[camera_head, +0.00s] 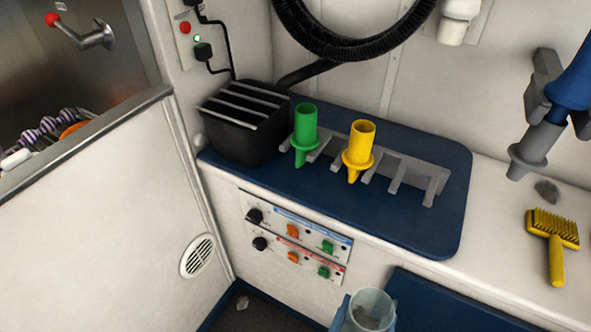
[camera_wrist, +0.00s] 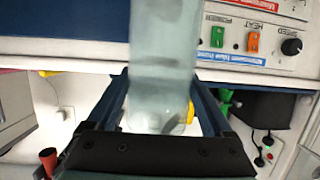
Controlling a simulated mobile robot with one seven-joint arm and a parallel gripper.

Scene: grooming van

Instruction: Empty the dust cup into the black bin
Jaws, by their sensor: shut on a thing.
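The dust cup (camera_head: 372,298), clear and greenish, is at the bottom edge of the head view, mouth upward, with grey dust (camera_head: 366,318) inside. My gripper (camera_head: 366,312) is shut on it, its blue fingers at the cup's sides. In the wrist view the cup (camera_wrist: 163,50) stands between both fingers and runs out of the top of the picture. A black bin-like box (camera_head: 235,145) with grey slats across its top stands at the left end of the counter, apart from the cup. Its inside is dark; it also shows in the wrist view (camera_wrist: 268,109).
A grey rack (camera_head: 405,165) with a green nozzle (camera_head: 306,125) and a yellow nozzle (camera_head: 361,142) stands right of the box. A yellow brush (camera_head: 555,235) and grey clump (camera_head: 548,191) lie at right. A blue tool (camera_head: 572,85) hangs above. Another clump (camera_head: 242,303) lies below.

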